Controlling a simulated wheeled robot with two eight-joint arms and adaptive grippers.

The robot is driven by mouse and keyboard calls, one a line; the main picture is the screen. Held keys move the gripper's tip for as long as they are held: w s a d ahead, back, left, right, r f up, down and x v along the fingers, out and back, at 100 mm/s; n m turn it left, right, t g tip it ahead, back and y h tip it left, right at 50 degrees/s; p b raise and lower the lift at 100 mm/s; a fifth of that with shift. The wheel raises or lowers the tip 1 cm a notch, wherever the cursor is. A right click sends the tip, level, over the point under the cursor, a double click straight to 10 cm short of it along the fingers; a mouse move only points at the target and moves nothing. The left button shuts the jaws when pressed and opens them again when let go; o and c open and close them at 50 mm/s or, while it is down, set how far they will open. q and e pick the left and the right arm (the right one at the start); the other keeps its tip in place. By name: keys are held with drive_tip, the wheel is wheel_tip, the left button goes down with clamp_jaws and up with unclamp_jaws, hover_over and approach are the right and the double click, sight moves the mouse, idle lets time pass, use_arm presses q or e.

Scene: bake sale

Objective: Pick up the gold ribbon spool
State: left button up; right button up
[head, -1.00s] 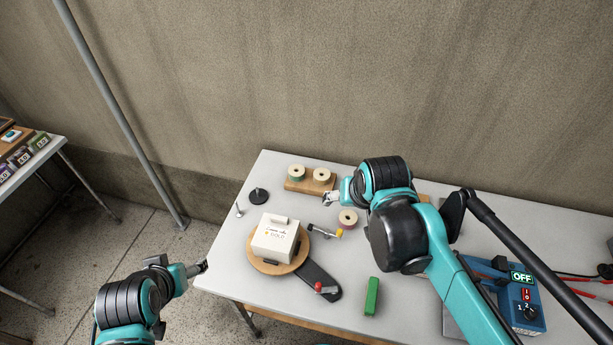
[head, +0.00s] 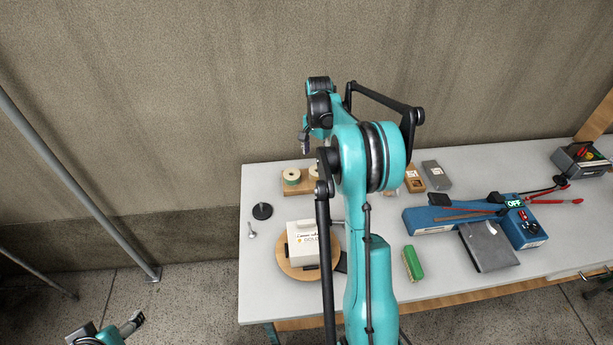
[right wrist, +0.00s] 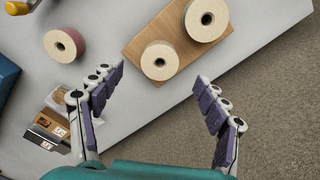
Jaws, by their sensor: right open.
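Two cream-topped ribbon spools stand on a wooden board (head: 304,189) at the back left of the table. One spool (right wrist: 160,60) is nearest my right gripper (right wrist: 160,108); the other (right wrist: 207,19) is beside it. A third spool (right wrist: 65,45) with a pinkish side stands off the board. I cannot tell which of them is gold; mostly pale tops show. My right gripper is open and empty, its fingers short of the board spools. In the head view it hangs above the back of the board. My left gripper (head: 130,322) is low at the left, off the table; its jaws are unclear.
A white box (head: 302,245), partly labelled GOLD, sits on a round wooden turntable (head: 290,270). A black weight (head: 262,211), a green block (head: 413,263) and a blue device (head: 525,232) are on the table. My right arm hides the table's middle.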

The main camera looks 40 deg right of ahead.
sight(317, 170)
wheel_tip(317, 170, down, 2)
drive_tip(key=shift+d+f+b, duration=0.1)
drive_tip(key=shift+f+b, duration=0.05)
drive_tip(key=shift+b, duration=0.2)
wheel_tip(317, 170, down, 5)
drive_tip(key=b, duration=0.2)
drive_tip(key=shift+d+b, duration=0.1)
drive_tip(key=shift+b, duration=0.2)
drive_tip(key=shift+c, duration=1.3)
drive_tip(key=c, duration=0.9)
